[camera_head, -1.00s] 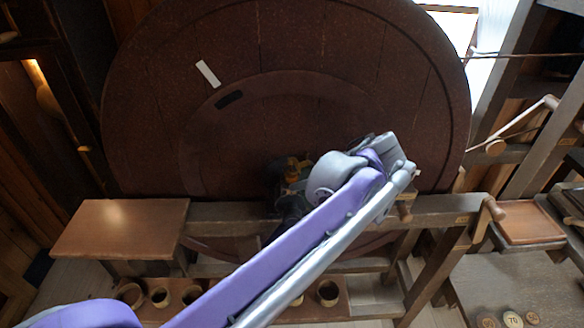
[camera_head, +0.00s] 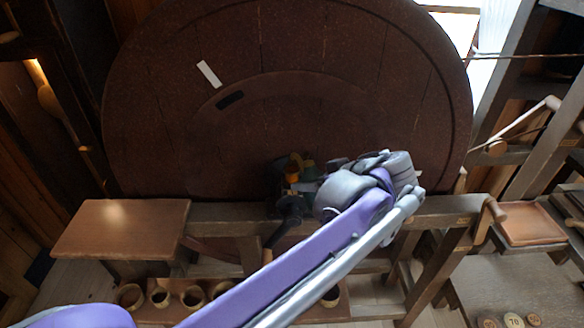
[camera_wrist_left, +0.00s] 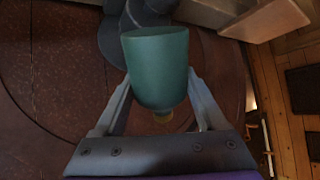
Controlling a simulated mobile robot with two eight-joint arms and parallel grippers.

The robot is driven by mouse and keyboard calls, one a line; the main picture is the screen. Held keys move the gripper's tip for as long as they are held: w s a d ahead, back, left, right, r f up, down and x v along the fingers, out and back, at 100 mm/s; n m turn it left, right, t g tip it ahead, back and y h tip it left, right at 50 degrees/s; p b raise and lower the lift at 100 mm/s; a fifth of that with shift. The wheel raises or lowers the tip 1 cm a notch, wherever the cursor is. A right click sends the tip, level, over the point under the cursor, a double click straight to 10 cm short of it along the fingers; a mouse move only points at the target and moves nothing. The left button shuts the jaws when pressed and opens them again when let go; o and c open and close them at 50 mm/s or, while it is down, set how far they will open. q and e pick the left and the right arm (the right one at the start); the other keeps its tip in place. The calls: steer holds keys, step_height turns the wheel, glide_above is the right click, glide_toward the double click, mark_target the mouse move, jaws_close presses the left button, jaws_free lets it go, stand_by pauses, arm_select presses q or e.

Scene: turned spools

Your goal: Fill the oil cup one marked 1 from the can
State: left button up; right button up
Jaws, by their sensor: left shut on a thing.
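My left gripper (camera_wrist_left: 160,118) is shut on a teal, rounded vessel, which I take to be the can (camera_wrist_left: 157,62). I cannot make out an oil cup marked 1. My right gripper is out of view.
The large dark red wheel (camera_head: 210,130) stands behind the wooden beam (camera_head: 225,212). A dark, curved fitting (camera_head: 290,207) lies close to my left gripper. A flat wooden board (camera_head: 120,228) is at left, with several small pots (camera_head: 193,296) on a low shelf.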

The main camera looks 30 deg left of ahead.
mark_target(314, 174)
arm_select(q)
steer(key=y, duration=0.1)
steer(key=d+r+t+y, duration=0.1)
steer(key=shift+s+t+y, duration=0.3)
steer(key=shift+s, duration=0.1)
steer(key=y, duration=0.1)
steer(key=d+r+t+y+b, duration=0.1)
steer(key=shift+s+n+y, duration=0.25)
steer(key=shift+n+y, duration=0.05)
steer(key=shift+s+r+t+y+b, duration=0.15)
steer(key=shift+r+t+y+b, duration=0.15)
steer(key=shift+r+y, duration=0.2)
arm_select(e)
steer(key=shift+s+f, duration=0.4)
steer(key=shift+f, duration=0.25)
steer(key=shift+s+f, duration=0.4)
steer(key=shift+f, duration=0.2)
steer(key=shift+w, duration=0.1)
